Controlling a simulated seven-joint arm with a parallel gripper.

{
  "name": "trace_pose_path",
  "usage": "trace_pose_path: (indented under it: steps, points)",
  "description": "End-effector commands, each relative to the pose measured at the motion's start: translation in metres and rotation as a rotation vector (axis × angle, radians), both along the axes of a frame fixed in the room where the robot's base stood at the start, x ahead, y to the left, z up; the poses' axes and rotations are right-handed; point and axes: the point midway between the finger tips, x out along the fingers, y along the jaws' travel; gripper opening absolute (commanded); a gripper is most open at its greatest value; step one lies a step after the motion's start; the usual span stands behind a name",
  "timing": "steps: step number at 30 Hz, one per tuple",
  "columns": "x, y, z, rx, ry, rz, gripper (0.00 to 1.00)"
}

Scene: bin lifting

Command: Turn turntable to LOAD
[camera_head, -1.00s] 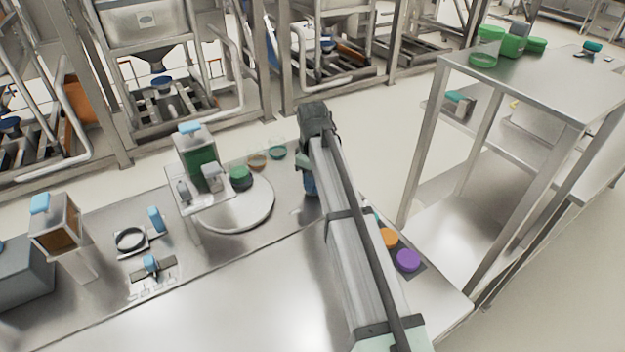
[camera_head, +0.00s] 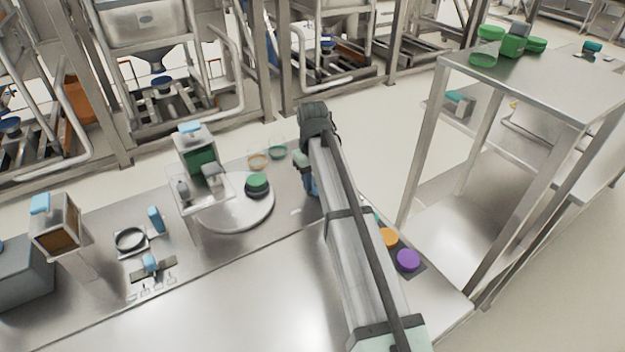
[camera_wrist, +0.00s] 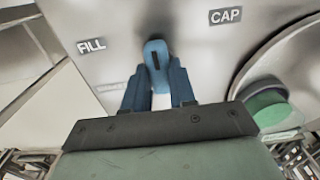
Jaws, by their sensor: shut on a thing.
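The round grey turntable (camera_head: 225,212) lies on the bench in the head view. A green-topped dark container (camera_head: 257,183) stands on its right part; its green lid (camera_wrist: 268,98) also shows at the right of the wrist view. My gripper (camera_wrist: 158,84) is shut on a blue knob (camera_wrist: 155,52) with a black line on it. The knob sits on a metal plate between a FILL label (camera_wrist: 91,45) and a CAP label (camera_wrist: 225,15). Another label beside my left finger is too faint to read. In the head view, my gripper (camera_head: 311,185) is beside the turntable, and my arm hides the knob.
A station with a green panel (camera_head: 201,158) and a clear guard overhangs the turntable's left side. Orange (camera_head: 387,237) and purple (camera_head: 408,260) discs sit right of my arm. The front bench is clear.

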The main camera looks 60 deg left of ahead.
Motion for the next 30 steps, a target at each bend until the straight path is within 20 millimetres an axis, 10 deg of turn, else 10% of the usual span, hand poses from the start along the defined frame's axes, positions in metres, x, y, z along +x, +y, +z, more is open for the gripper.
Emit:
trace_pose_path:
  steps: [8,9,16,30]
  points:
    - [0.0,0.0,0.0,0.001,0.0,0.001,0.0]
    - [0.0,0.0,0.0,0.001,0.0,0.001,0.29]
    - [0.0,0.0,0.0,0.0,0.0,0.001,0.51]
    - [0.0,0.001,0.02,0.002,-0.001,0.001,0.51]
